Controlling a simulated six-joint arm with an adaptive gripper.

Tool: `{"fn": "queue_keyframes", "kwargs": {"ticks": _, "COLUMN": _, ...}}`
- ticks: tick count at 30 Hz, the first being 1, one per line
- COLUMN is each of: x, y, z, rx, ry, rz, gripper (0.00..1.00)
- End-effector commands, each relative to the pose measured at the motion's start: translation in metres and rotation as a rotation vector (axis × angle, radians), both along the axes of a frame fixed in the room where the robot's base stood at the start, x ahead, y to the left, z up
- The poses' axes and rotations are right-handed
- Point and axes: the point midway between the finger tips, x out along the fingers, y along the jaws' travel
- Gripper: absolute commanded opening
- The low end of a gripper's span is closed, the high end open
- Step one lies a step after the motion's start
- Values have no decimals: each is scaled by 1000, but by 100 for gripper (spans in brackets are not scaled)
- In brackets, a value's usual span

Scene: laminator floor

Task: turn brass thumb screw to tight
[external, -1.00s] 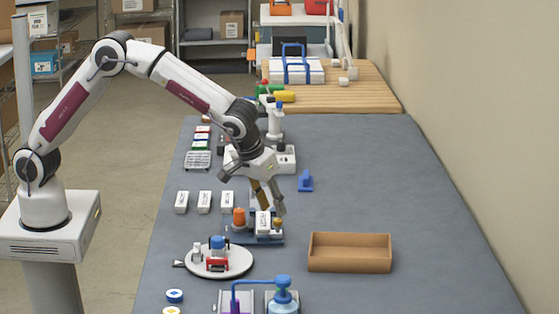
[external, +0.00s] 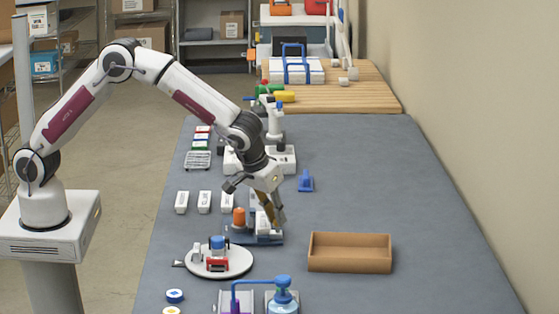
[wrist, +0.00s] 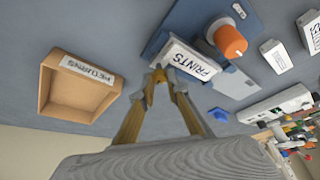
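My gripper (external: 276,222) points down at the right end of a blue fixture (external: 240,239) on the bench. In the wrist view its two brass-coloured fingers (wrist: 163,76) come close together at the tips, beside a white block marked PRINTS (wrist: 190,58). The brass thumb screw is not clearly visible now; the fingertips cover the spot where a small brass knob showed earlier. I cannot tell whether the fingers touch or hold it. An orange cylinder (external: 239,217) stands at the fixture's left; it also shows in the wrist view (wrist: 230,41).
A cardboard-brown tray (external: 349,267) lies to the right of the fixture. A round white turntable (external: 237,270) with small items is in front. Several white blocks (external: 204,202) stand left, and a blue piece (external: 305,182) lies behind. The bench's right side is mostly clear.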

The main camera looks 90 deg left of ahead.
Motion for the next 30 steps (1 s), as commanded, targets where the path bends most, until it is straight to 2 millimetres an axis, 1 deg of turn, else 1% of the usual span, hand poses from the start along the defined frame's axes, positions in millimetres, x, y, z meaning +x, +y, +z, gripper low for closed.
{"fn": "queue_keyframes", "kwargs": {"ticks": 8, "x": 0, "y": 0, "z": 0, "rx": 0, "ry": 0, "rz": -15, "gripper": 0}}
{"fn": "queue_keyframes", "kwargs": {"ticks": 14, "x": -1, "y": 1, "z": 0, "rx": 0, "ry": 0, "rz": -64, "gripper": 0}}
{"fn": "queue_keyframes", "kwargs": {"ticks": 30, "x": -2, "y": 3, "z": 1, "rx": 0, "ry": -1, "rz": -320, "gripper": 0}}
